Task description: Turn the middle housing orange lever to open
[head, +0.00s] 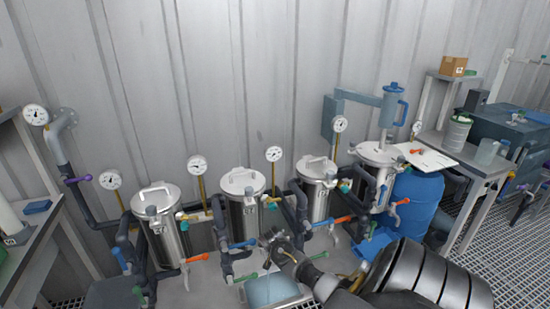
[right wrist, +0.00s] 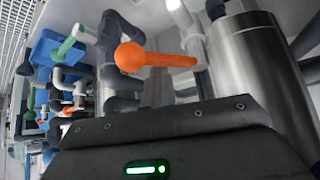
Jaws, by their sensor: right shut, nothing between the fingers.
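Three lidded steel housings stand in a row: left (head: 162,240), middle (head: 239,217) and right (head: 317,200). My right gripper (head: 272,237) comes in from the right, in front of the lower part of the middle housing. It is shut and empty. In the right wrist view an orange lever (right wrist: 160,58) with a ball end points left, beside a steel cylinder (right wrist: 262,80). The fingertips are hidden there, and I cannot tell if they touch it. My left gripper is out of view.
Other orange levers stick out by the left housing (head: 197,257) and right housing (head: 340,219). Green-handled valves (head: 243,244) and dark pipes crowd the front. A blue drum (head: 415,200) stands at the right, near a side table. Pressure gauges (head: 197,165) rise behind.

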